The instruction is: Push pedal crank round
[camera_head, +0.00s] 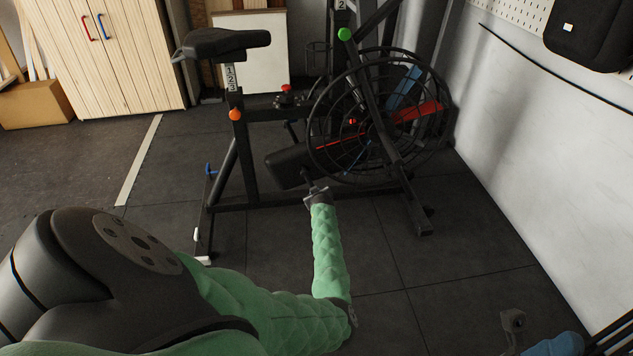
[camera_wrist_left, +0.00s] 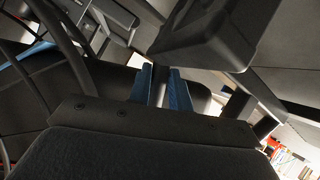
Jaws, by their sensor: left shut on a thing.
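A black exercise bike (camera_head: 245,165) with a large caged fan wheel stands ahead. Its pedal crank (camera_head: 312,184) shows only as a small dark part below the black drive housing (camera_head: 285,167). My left arm, in a green sleeve, reaches up to it. My left gripper (camera_head: 317,192) is at the crank, below the housing. In the left wrist view its two blue fingers (camera_wrist_left: 160,88) close around a narrow dark bar of the crank. The crank's far end is hidden. My right gripper (camera_head: 513,323) is low at the right, apart from the bike; its jaws are too unclear to read.
The fan cage (camera_head: 322,95) and its frame stand just above and right of my left gripper. The bike's base bar (camera_head: 260,204) runs along the floor. A white wall (camera_head: 550,140) bounds the right side. Dark floor tiles (camera_head: 460,235) at right front are clear.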

